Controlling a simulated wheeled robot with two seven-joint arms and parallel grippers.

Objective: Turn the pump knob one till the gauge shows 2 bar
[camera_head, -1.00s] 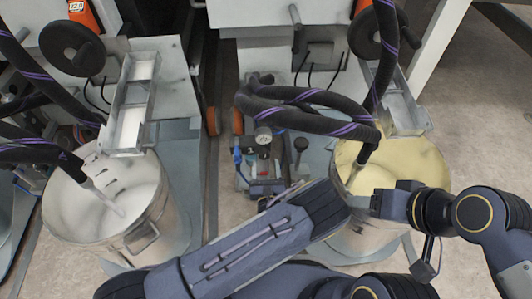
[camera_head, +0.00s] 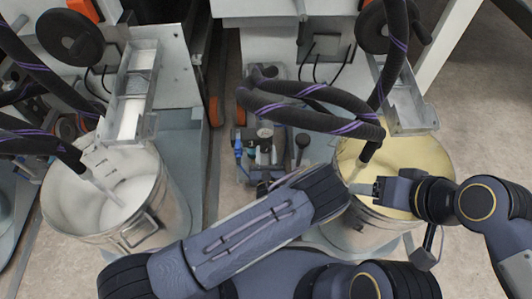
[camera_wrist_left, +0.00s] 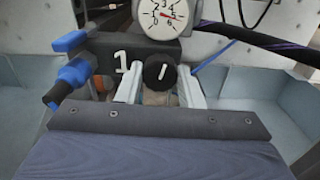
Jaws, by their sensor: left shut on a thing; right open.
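The pump (camera_head: 262,150) stands on the floor between two buckets in the head view. Its black knob (camera_wrist_left: 159,73), with a white line on top, is beside a "1" label in the left wrist view. The pale fingers of my left gripper (camera_wrist_left: 161,86) are on either side of the knob and shut on it. In the head view my own arm hides this gripper. The round white gauge (camera_wrist_left: 167,14) is above the knob, cut off by the top edge; I cannot read its needle surely. My right gripper (camera_head: 364,188) is open and empty over the yellow bucket.
A bucket of white paint (camera_head: 168,228) stands at left and a bucket of yellow paint (camera_head: 437,172) at right. Black hoses (camera_head: 310,120) with purple stripes loop above the pump. Blue valve handles (camera_wrist_left: 70,75) are left of the knob.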

